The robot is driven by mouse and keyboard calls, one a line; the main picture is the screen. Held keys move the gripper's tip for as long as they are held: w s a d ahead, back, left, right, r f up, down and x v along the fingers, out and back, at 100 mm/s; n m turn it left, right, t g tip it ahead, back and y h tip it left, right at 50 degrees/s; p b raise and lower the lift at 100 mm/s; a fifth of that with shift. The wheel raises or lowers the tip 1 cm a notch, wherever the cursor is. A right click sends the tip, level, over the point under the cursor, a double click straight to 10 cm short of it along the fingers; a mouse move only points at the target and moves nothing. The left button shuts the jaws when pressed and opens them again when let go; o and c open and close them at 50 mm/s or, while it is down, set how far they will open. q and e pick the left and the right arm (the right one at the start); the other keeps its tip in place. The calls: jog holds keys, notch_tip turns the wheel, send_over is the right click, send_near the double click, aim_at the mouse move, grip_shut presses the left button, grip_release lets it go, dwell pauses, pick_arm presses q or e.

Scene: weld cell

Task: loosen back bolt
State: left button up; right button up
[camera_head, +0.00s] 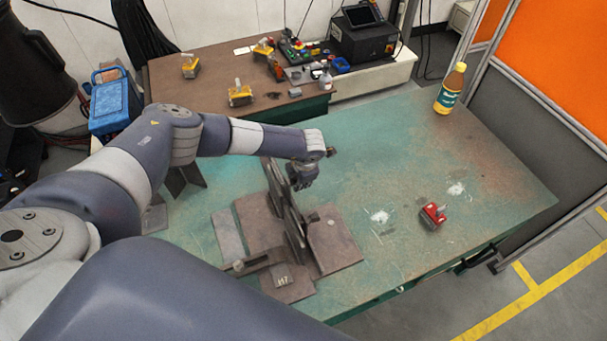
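A brown metal fixture (336,240) with flat base plates and tilted upright plates stands on the green worktable. A small block marked H7 (282,277) and a bar sit at its near side. My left arm reaches in from the left, and my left gripper (303,180) is at the far upper end of the upright plates. It is small and dark here, so whether its fingers are open or touch the fixture is unclear. A small dark piece (331,151) shows just beyond my wrist. I cannot make out the back bolt for sure. My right gripper is not in view.
A red clamp-like tool (433,215) lies on the green table (400,150), right of the fixture, near whitish marks. A bottle (450,88) stands at the far right corner. A brown bench (215,65) with several yellow tools is behind. A grey-orange partition (540,90) borders the right.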

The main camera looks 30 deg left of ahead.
pick_arm(q)
jog(key=t+y, duration=0.1)
jog(key=t+y+b, duration=0.1)
jog(key=t+y, duration=0.1)
jog(key=shift+s+f, duration=0.1)
jog(key=shift+f, duration=0.1)
jog(key=shift+r+t+y, duration=0.2)
jog(key=shift+t+y, duration=0.1)
jog(key=shift+y, duration=0.1)
jog(key=o, duration=0.6)
jog(key=shift+o, duration=0.2)
